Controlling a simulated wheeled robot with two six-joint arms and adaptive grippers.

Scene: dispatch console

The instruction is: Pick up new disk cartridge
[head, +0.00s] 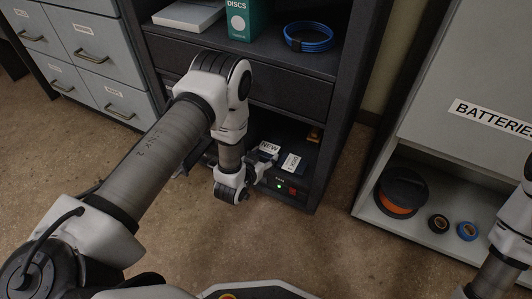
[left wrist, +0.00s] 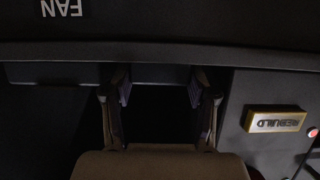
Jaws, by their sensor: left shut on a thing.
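The new disk cartridge (head: 269,147), dark with a white NEW label, is in the lower bay of the dark console cabinet. My left gripper (head: 262,159) reaches into this bay and is shut on the cartridge, partly hidden behind my own wrist. In the left wrist view the two fingers (left wrist: 160,92) stand apart with a very dark shape between them; its outline is hard to make out. My right gripper is out of view; only part of my right arm shows at the right edge.
A second white-labelled cartridge (head: 291,162) lies just right of the new one. A panel with a green light and a red switch (head: 285,187) is below. A cable reel (head: 402,192) stands in the batteries cabinet.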

